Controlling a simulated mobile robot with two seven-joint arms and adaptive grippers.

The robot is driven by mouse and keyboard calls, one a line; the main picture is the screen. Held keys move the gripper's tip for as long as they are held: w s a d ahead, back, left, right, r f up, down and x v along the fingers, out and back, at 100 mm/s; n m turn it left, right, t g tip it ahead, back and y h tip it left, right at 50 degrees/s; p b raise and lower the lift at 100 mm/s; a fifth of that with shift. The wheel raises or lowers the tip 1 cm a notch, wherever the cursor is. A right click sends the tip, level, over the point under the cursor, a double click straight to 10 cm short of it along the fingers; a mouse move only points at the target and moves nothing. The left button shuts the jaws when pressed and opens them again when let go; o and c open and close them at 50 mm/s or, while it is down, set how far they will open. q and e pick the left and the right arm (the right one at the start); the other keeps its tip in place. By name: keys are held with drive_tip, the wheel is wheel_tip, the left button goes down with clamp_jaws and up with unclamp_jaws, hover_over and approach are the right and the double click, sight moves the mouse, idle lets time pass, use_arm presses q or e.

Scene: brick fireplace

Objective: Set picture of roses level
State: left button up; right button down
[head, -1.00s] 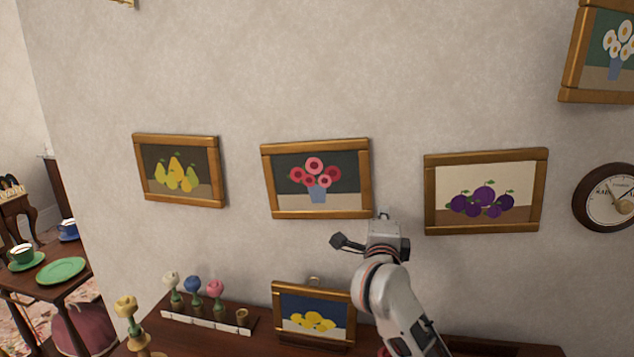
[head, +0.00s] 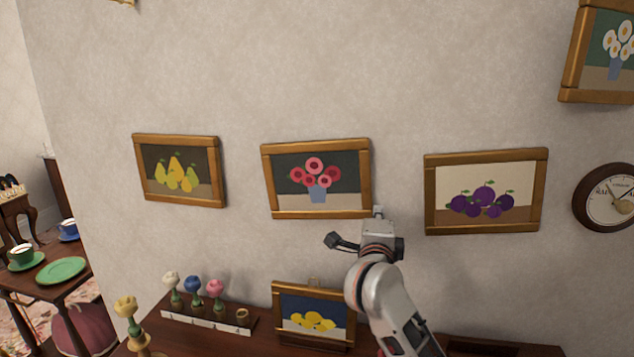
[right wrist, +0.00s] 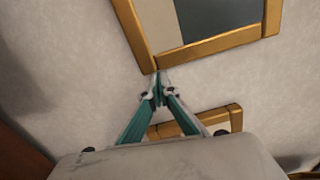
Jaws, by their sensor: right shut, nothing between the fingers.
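The picture of roses (head: 316,169), pink and red flowers in a blue vase inside a gold-brown wooden frame, hangs on the wall at the middle of the head view. Its frame looks slightly tilted. My right gripper (head: 378,212) is at the frame's lower right corner. In the right wrist view, the shut, empty fingertips (right wrist: 158,76) are right at a corner of a wooden frame (right wrist: 215,48); whether they touch it I cannot tell. My left gripper is not in view.
Pictures of pears (head: 176,170) and plums (head: 485,192) hang on either side. A lemon picture (head: 313,316) stands below on a dark wooden surface, beside a row of colored flower pegs (head: 205,314). A round dial (head: 607,197) hangs at right.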

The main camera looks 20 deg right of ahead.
drive_tip(key=shift+w+a, duration=0.4)
drive_tip(key=shift+a, duration=0.3)
idle(0.9)
drive_tip(key=s+a, duration=0.2)
drive_tip(key=s, duration=0.6)
drive_tip(key=shift+a, duration=0.25)
idle(0.9)
idle(0.4)
